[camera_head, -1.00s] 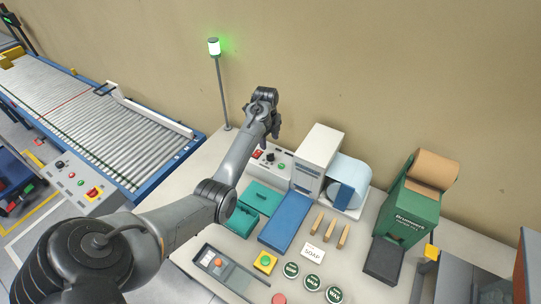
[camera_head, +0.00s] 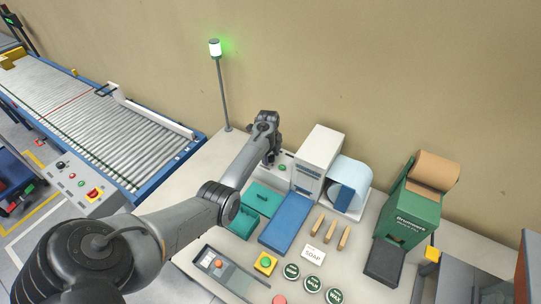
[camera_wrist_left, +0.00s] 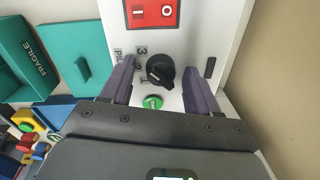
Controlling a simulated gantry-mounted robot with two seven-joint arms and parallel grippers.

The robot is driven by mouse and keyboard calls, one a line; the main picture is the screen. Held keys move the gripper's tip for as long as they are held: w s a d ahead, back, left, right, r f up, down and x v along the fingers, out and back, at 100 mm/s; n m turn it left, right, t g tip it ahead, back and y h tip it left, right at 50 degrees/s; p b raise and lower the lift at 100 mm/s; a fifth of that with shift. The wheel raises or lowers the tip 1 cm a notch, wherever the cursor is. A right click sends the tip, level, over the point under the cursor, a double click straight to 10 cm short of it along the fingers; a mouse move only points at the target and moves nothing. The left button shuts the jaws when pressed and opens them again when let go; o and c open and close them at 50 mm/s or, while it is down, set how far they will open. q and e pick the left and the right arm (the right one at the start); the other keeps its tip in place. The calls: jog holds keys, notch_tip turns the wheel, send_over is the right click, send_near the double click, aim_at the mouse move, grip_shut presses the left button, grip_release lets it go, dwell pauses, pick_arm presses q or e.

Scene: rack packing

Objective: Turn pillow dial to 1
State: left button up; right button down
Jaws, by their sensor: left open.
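The pillow dial (camera_wrist_left: 160,70) is a black knob on a white panel in the left wrist view, with numbers printed to its left. Its pointer tilts toward the lower left, near the lower numbers. My left gripper (camera_wrist_left: 160,85) is open, with one finger on each side of the dial; I cannot tell whether they touch it. In the head view my left gripper (camera_head: 268,150) is over the control panel (camera_head: 286,168) of the white pillow machine (camera_head: 318,150) and hides the dial. My right gripper is not in view.
A red switch (camera_wrist_left: 150,13) is above the dial and a green button (camera_wrist_left: 152,102) is below it. A teal box (camera_wrist_left: 25,60) and its lid lie to the left. In the head view, a blue tray (camera_head: 286,222) and soap items are in front of the machine.

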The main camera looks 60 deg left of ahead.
pick_arm(q)
jog(key=c, duration=1)
